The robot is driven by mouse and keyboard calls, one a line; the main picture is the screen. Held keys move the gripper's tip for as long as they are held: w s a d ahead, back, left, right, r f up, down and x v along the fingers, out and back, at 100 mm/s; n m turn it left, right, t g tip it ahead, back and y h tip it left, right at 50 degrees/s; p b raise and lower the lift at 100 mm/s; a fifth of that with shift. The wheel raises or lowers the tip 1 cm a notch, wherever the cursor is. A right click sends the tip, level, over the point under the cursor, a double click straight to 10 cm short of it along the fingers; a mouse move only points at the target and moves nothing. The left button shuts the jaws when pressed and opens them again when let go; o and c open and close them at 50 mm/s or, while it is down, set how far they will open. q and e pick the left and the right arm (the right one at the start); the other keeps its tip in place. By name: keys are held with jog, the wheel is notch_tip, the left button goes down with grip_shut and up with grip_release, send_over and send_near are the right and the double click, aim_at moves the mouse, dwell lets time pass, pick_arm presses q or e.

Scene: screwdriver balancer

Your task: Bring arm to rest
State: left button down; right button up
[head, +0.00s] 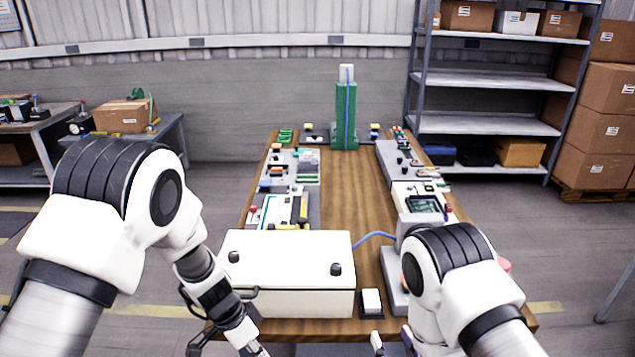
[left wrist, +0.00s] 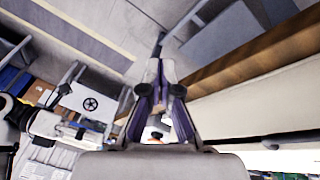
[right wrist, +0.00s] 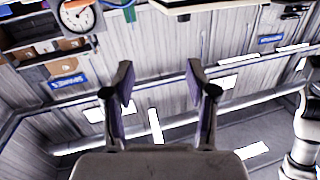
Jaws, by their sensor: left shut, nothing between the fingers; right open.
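My right arm (head: 455,285) reaches in from the lower right of the head view, beside the front right of the wooden table. Its right gripper (head: 392,343) is partly cut off at the bottom edge; in the right wrist view (right wrist: 159,78) its fingers stand wide apart with nothing between them. My left arm (head: 120,215) comes in from the left and bends down beside the table's front left corner. In the left wrist view its gripper (left wrist: 160,75) has the fingertips together and holds nothing, close to the table's edge (left wrist: 240,62).
A white box (head: 290,272) with dark knobs takes up the table's front left. A green tower (head: 346,115) stands at the back. Boards and parts line both sides, leaving a bare wooden strip (head: 348,190) between them. A shelf rack (head: 490,85) stands behind right.

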jog(key=s+d+f+m+g+h+b, duration=0.2)
jog(key=s+d+f+g+h, duration=0.35)
jog(key=f, duration=0.75)
pick_arm(q)
jog(key=s+a+f+n+y, duration=0.1)
jog(key=s+a+f+n, duration=0.3)
jog(key=s, duration=0.5)
jog(key=s+a+f+n+y, duration=0.1)
jog(key=s+a+f+n, duration=0.2)
jog(key=s+f, duration=0.3)
jog(key=s+a+f+n+y, duration=0.1)
jog(key=s+a+f+n, duration=0.3)
jog(key=s, duration=0.7)
jog(key=shift+s+a+f+n+y, duration=0.3)
jog(key=shift+s+a+f+y, duration=0.1)
jog(key=shift+a+f, duration=0.6)
pick_arm(e)
jog(key=s+d+f+g, duration=0.2)
jog(key=s+g, duration=0.3)
jog(key=s, duration=0.5)
jog(key=s+d+f+g+y, duration=0.1)
jog(key=s+f+g, duration=0.3)
jog(key=s, duration=0.7)
jog(key=shift+s+d+f+g, duration=0.15)
jog(key=shift+d+f+g, duration=0.2)
jog(key=shift+d+g, duration=0.75)
